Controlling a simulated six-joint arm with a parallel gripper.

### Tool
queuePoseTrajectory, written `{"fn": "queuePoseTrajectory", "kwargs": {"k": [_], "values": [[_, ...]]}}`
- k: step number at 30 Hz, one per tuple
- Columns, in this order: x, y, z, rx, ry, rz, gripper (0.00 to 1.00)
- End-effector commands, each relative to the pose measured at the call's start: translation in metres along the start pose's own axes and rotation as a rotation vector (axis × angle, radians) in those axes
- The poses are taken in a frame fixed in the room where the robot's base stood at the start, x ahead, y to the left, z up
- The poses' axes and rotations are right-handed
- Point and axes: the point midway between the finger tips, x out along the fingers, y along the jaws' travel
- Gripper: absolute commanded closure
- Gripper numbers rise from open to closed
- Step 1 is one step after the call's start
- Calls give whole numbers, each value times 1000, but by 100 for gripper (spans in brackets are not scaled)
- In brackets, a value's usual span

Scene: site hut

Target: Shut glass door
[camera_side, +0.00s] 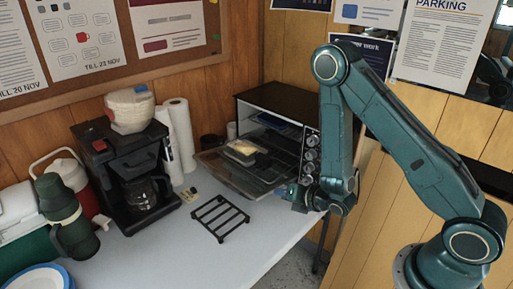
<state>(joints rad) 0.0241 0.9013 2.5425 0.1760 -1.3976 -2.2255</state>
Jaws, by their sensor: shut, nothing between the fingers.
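The glass door (222,171) belongs to a black toaster oven (285,100) in the back corner of the counter. It is hinged low at the oven's front and hangs open, lying nearly flat out over the counter. A pale yellowish item (243,150) sits at the oven mouth, above the door; whether it rests on the door or on a rack I cannot tell. My gripper (284,192) is shut and empty at the right front corner of the door. Whether it touches the door is unclear. My wrist stands just in front of the oven's knob panel (310,150) and hides its lower part.
A black wire rack (220,217) lies on the white counter (165,255) in front of the door. A coffee maker (128,165), paper towel rolls (181,135) and a green flask (66,215) stand to the left. The counter's front edge runs below my gripper.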

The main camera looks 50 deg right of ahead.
Motion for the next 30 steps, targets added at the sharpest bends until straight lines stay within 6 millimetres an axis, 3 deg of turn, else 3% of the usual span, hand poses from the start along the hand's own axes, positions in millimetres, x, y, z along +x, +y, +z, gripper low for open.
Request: {"fn": "queuePoseTrajectory", "kwargs": {"k": [30], "values": [[-23, 41, 55, 540, 23, -134, 100]]}}
